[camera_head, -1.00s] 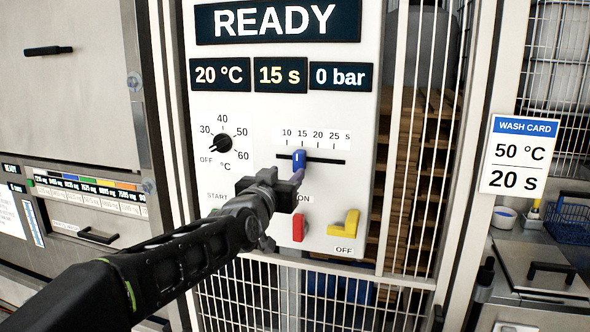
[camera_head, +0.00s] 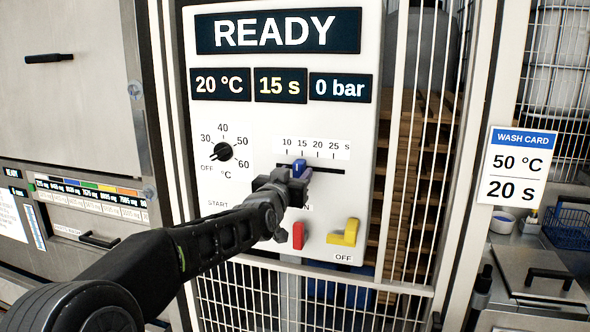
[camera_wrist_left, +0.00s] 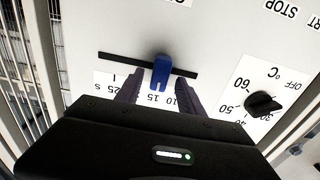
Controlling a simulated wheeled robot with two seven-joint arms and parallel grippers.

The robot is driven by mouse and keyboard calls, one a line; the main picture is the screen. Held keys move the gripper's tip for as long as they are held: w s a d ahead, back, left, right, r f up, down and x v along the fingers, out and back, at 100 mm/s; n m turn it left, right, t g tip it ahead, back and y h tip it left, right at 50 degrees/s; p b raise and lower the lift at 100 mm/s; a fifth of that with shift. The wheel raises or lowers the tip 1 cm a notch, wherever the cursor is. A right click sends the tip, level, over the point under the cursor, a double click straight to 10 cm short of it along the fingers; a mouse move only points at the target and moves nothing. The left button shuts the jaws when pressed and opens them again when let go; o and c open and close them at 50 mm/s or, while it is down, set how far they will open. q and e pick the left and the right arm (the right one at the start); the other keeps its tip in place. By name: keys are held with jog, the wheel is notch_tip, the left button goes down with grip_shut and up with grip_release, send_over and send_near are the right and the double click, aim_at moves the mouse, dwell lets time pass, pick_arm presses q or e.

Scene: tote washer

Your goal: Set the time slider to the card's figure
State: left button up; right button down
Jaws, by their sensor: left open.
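The time slider's blue knob (camera_head: 299,166) sits on its black horizontal slot (camera_head: 325,171), under the 15 mark of a scale running 10 to 25 s. The knob also shows in the left wrist view (camera_wrist_left: 161,72). The time display (camera_head: 280,86) reads 15 s. The wash card (camera_head: 517,166) at the right reads 50 °C and 20 s. My left gripper (camera_head: 298,176) is open at the panel, just below the slot. In the left wrist view its fingers (camera_wrist_left: 158,86) stand on either side of the knob; contact cannot be told. My right gripper is not in view.
The temperature dial (camera_head: 223,152) is left of the slider. The START control is hidden behind my left arm. A wire-mesh fence (camera_head: 420,170) stands right of the panel.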

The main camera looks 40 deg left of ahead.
pick_arm(q)
jog(key=shift+w, duration=0.15)
jog(key=shift+c, duration=0.3)
grip_shut()
dwell(1.1)
